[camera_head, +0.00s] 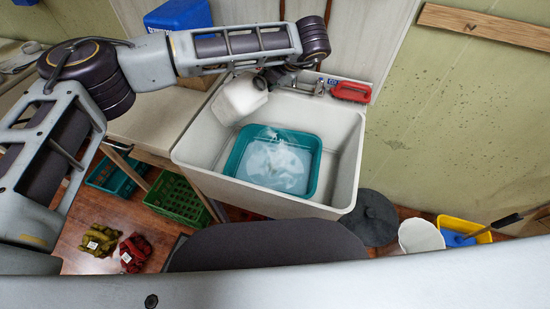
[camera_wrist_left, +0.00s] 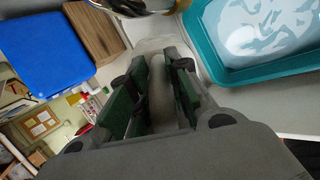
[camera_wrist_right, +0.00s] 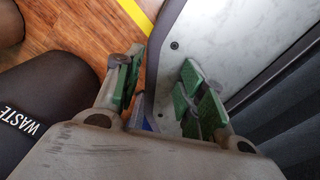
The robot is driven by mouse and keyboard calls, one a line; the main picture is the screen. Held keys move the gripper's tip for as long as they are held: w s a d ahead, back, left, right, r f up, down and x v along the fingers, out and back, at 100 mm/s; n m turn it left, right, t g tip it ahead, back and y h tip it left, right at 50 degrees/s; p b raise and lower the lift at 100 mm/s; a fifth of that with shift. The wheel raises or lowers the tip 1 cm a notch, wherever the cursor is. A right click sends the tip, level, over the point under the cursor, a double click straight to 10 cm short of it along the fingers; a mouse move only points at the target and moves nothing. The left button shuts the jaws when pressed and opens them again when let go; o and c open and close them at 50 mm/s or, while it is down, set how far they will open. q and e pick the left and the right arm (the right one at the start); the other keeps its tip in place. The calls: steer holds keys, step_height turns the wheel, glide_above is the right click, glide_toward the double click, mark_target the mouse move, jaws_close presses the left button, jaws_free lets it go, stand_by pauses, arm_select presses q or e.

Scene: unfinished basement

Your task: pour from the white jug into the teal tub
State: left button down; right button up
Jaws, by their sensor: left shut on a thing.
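The white jug (camera_head: 243,97) is at the sink's back left corner, tilted, beside the teal tub's far left corner. My left gripper (camera_head: 266,79) is shut on it; the arm partly hides the grip. In the left wrist view the pale jug (camera_wrist_left: 166,62) shows between the fingers. The teal tub (camera_head: 234,156) lies in the sink basin with pale, whitish liquid in it; its rim also shows in the left wrist view (camera_wrist_left: 207,58). I cannot make out a clear stream from the jug. My right gripper (camera_wrist_right: 160,88) is open and empty, low down, away from the sink.
The white sink (camera_head: 190,158) surrounds the tub. A red brush (camera_head: 351,91) lies on its back ledge by the tap. A counter (camera_head: 150,122) adjoins at left, with a blue bin (camera_head: 180,14). Green crates (camera_head: 178,199) and a white bucket (camera_head: 420,236) stand on the floor.

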arm_select(q)
steer(key=shift+r, duration=0.1)
stand_by(0.3)
steer(key=shift+a+f+b, duration=0.2)
steer(key=shift+f+b, duration=0.05)
steer(key=shift+b, duration=0.4)
steer(key=shift+w+f+t+y+b, duration=0.2)
steer(key=shift+t+y+b, duration=0.1)
steer(key=shift+t+b, duration=0.15)
steer(key=shift+f+t+y+b, duration=0.35)
steer(key=shift+f+b, duration=0.1)
steer(key=shift+b, duration=0.75)
steer(key=shift+w+a+f, duration=0.1)
